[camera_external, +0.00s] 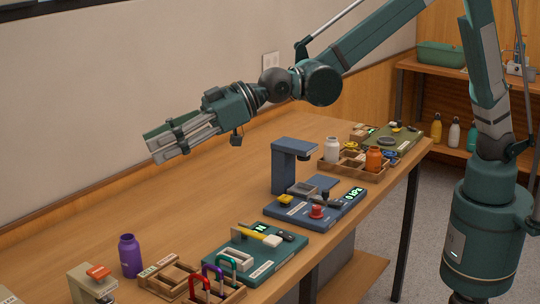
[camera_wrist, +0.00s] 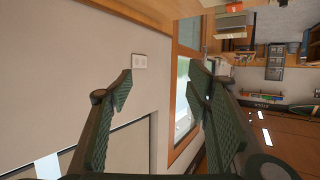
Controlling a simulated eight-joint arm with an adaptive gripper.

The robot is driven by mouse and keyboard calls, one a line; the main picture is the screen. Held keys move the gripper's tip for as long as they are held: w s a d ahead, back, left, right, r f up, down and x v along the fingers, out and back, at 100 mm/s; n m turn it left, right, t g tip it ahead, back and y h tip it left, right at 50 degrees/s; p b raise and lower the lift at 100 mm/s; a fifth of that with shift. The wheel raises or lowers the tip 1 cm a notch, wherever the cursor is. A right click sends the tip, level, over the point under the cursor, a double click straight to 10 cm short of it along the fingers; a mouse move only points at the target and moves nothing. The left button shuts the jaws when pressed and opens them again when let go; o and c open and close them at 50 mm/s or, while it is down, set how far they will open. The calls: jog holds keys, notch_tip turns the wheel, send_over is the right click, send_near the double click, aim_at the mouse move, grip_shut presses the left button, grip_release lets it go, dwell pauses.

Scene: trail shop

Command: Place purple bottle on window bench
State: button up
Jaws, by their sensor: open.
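The purple bottle (camera_external: 130,256) stands upright on the long wooden bench (camera_external: 120,217), near its left end in the external view. My gripper (camera_external: 168,150) is in the air above the bench, up and to the right of the bottle and well apart from it. In the wrist view my gripper's two fingers (camera_wrist: 160,90) are spread wide with nothing between them. The wrist view shows wall and a window, not the bottle. I cannot tell from these frames which surface is the window bench.
A wooden divided tray (camera_external: 172,278) and a rack of coloured carabiners (camera_external: 215,287) stand right of the bottle. A beige device (camera_external: 92,284) stands in front of it. A green board (camera_external: 255,253) and a blue press (camera_external: 290,168) follow. The bench behind these is clear.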

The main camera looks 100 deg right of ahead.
jog(key=w+a+f, duration=0.2)
jog(key=w, duration=0.1)
send_near(129, 246)
jog(key=w+d+f, duration=0.1)
jog(key=w+f, duration=0.1)
jog(key=shift+w+d+f, duration=0.1)
jog(key=shift+w+d, duration=0.25)
jog(key=shift+b+x, duration=0.3)
jog(key=shift+x, duration=0.85)
jog(key=shift+w, duration=0.1)
jog(key=shift+b+x, duration=0.65)
jog(key=shift+x, duration=1.85)
jog(key=shift+a, duration=0.1)
jog(key=shift+c, duration=0.6)
jog(key=c, duration=1)
